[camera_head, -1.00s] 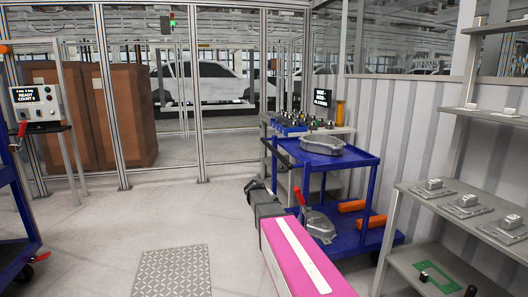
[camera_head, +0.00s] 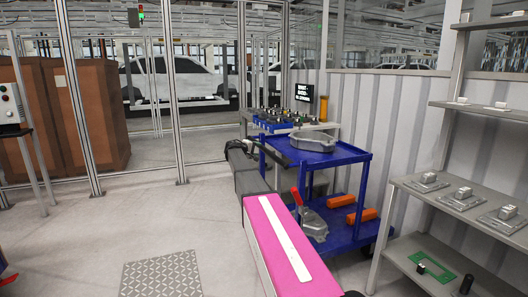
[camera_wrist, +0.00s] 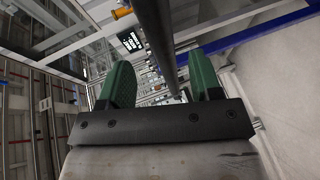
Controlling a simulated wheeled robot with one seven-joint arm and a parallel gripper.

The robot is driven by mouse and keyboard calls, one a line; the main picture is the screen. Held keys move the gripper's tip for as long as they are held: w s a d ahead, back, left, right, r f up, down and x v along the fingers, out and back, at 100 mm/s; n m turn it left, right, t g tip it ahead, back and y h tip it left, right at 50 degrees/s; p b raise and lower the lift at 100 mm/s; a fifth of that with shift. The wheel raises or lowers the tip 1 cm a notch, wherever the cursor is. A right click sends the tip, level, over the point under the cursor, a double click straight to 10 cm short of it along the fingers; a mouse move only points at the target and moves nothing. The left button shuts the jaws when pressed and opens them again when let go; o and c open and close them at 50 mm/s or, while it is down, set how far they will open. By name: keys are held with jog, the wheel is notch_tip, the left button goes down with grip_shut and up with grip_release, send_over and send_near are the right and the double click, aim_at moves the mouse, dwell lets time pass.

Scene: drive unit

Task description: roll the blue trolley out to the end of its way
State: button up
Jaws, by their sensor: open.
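The blue trolley (camera_head: 340,156) stands right of centre in the head view, with an upper and a lower deck. A grey casting (camera_head: 313,142) lies on its upper deck. A dark handle bar (camera_head: 277,151) runs along its left end. My gripper is at that end, mostly hidden behind my own arm in the head view. In the wrist view my gripper (camera_wrist: 163,82) has its two green fingers apart. The dark bar (camera_wrist: 158,40) runs between them, with gaps on both sides. A blue trolley edge (camera_wrist: 255,34) shows at upper right.
A grey shelf rack (camera_head: 430,200) with small metal parts stands close on the right. A bench with parts (camera_head: 322,126) and a dark screen (camera_head: 304,92) are behind the trolley. Fence posts (camera_head: 177,110) cross the back. Floor (camera_head: 90,240) at the left is clear around a patterned plate (camera_head: 162,274).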

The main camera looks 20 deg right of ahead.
aim_at(262, 150)
jog(key=x, duration=0.6)
jog(key=shift+w+d+f, duration=0.15)
jog(key=shift+w+d, duration=0.05)
jog(key=shift+d, duration=0.1)
grip_shut()
dwell(1.0)
